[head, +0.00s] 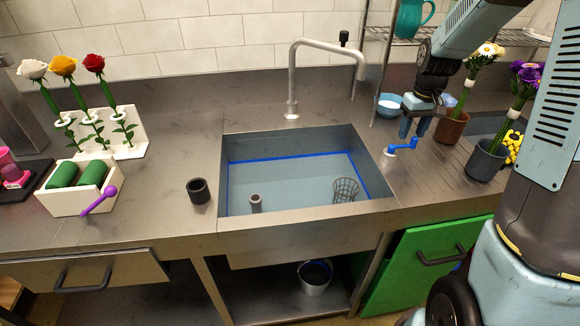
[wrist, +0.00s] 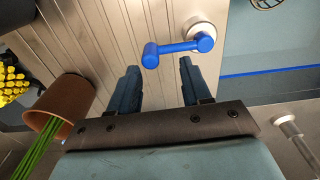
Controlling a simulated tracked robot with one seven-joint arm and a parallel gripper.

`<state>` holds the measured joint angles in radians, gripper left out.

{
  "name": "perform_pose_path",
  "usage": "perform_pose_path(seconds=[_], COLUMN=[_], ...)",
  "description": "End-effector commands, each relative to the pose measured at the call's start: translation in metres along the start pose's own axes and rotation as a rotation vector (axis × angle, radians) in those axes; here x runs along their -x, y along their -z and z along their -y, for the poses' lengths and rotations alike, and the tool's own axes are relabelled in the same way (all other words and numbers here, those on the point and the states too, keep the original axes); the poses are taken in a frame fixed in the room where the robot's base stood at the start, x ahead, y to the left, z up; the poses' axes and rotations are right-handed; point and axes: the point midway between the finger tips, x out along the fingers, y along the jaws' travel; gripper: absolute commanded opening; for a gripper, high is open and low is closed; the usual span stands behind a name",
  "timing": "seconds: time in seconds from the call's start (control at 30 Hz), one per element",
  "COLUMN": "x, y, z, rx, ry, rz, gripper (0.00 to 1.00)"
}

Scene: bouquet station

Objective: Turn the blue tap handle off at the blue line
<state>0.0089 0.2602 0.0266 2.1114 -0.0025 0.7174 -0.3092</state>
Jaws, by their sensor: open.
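The blue tap handle (head: 402,146) is a cranked lever on the counter at the sink's right side. In the wrist view the handle (wrist: 178,48) runs from a round pale base at its right to a thick knob end at its left. My gripper (head: 412,127) is open and empty, pointing down just above the handle. In the wrist view my gripper (wrist: 158,80) has its two fingers apart, with the knob end between and just beyond their tips. The blue line (head: 290,157) runs around the sink's inner wall. Pale blue water (head: 290,180) lies close below it; the exact gap is unclear.
A grey faucet (head: 292,80) arches over the sink; no clear stream shows. A brown pot (head: 451,127) and a grey pot (head: 487,160) with flowers stand right of the handle. A blue bowl (head: 389,105) is behind it. A wire basket (head: 345,190) is in the sink.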

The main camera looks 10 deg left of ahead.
Motion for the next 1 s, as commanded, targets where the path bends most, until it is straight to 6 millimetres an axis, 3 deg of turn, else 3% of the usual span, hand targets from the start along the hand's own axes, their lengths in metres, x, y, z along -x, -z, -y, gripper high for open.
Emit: perform_pose_path(seconds=[0.6,1.0], x=[0.047,0.055], y=[-0.005,-0.006], z=[-0.009,-0.009], rx=[-0.013,-0.014], ry=[-0.001,-0.001], rz=[0.014,0.017], gripper=[0.47,0.47])
